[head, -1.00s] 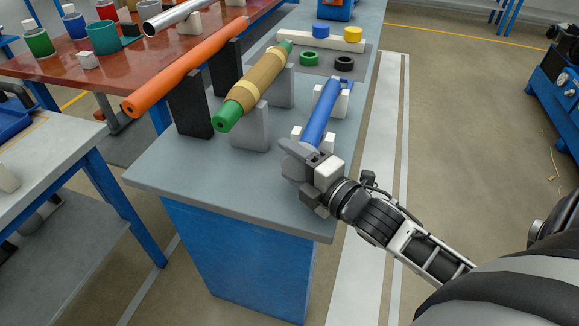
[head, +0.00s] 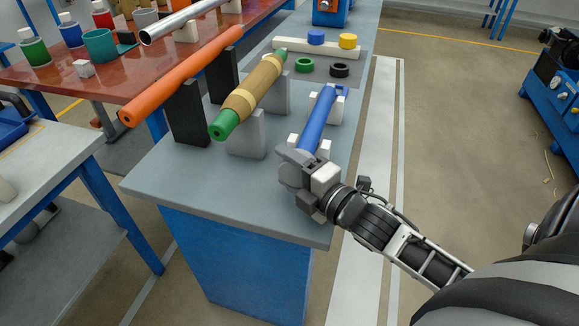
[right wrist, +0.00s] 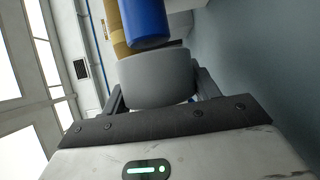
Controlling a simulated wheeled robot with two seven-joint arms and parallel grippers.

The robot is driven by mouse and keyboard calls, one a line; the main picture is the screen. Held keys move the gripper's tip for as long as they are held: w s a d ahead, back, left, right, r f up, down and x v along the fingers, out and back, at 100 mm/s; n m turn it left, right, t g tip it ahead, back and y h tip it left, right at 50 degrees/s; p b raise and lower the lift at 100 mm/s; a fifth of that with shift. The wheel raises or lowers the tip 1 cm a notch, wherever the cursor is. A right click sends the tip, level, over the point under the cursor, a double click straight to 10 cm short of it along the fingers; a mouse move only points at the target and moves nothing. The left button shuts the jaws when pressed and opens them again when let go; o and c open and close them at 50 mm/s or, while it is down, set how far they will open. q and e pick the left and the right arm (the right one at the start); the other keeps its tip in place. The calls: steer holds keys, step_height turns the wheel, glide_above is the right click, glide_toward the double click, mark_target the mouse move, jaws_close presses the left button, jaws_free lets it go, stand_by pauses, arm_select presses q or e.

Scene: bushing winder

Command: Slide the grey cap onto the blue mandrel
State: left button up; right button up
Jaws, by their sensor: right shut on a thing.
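The blue mandrel (head: 317,122) lies along the bench on white supports, its near end towards my right gripper. My right gripper (head: 300,170) is shut on the grey cap (right wrist: 157,79), which sits between both fingers in the right wrist view. In the head view the cap (head: 290,176) is partly hidden by the gripper. In the right wrist view the mandrel's end (right wrist: 147,25) shows just beyond the cap, roughly in line but a little to the left. Whether they touch cannot be told. My left gripper is not in view.
A tan roll with green ends (head: 252,97) lies on grey stands left of the mandrel. An orange tube (head: 180,78) rests on black stands farther left. Green (head: 304,66) and black (head: 339,70) rings lie behind the mandrel. The bench's near left top (head: 190,185) is clear.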

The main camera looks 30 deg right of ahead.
steer(key=shift+w+d, duration=0.2)
steer(key=shift+d, duration=0.05)
stand_by(0.3)
steer(key=shift+w+d+p, duration=0.35)
steer(key=shift+w+d, duration=0.4)
steer(key=shift+d, duration=0.15)
steer(key=shift+p, duration=0.3)
stand_by(0.4)
steer(key=shift+w+d, duration=0.15)
stand_by(0.4)
steer(key=shift+w+d, duration=0.3)
steer(key=shift+d, duration=0.05)
